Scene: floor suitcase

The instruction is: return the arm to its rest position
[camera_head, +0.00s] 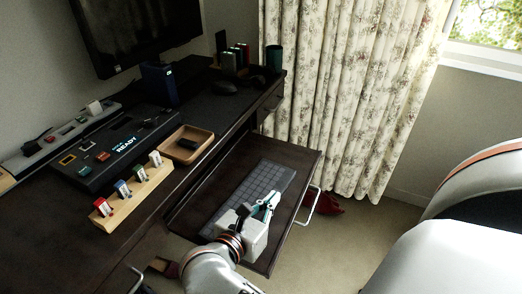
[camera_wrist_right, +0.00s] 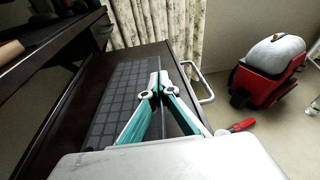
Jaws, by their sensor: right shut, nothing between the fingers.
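My right gripper (camera_head: 271,200) is over the front part of an open drawer (camera_head: 230,166). In the right wrist view its two green and grey fingers (camera_wrist_right: 160,80) meet at the tips, shut with nothing between them. A dark grey keyboard-like panel (camera_head: 250,187) lies in the drawer beneath the gripper; it also shows in the right wrist view (camera_wrist_right: 115,95). My right arm comes in from the bottom and partly covers the drawer's near corner. My left gripper is not in view.
The desk holds a wooden tray (camera_head: 188,145), a dark device reading READY (camera_head: 115,150) and a wooden block with several small modules (camera_head: 132,192). The drawer handle (camera_head: 308,207) sticks out. A red and grey case (camera_wrist_right: 268,72) and a red-handled tool (camera_wrist_right: 241,126) are on the floor.

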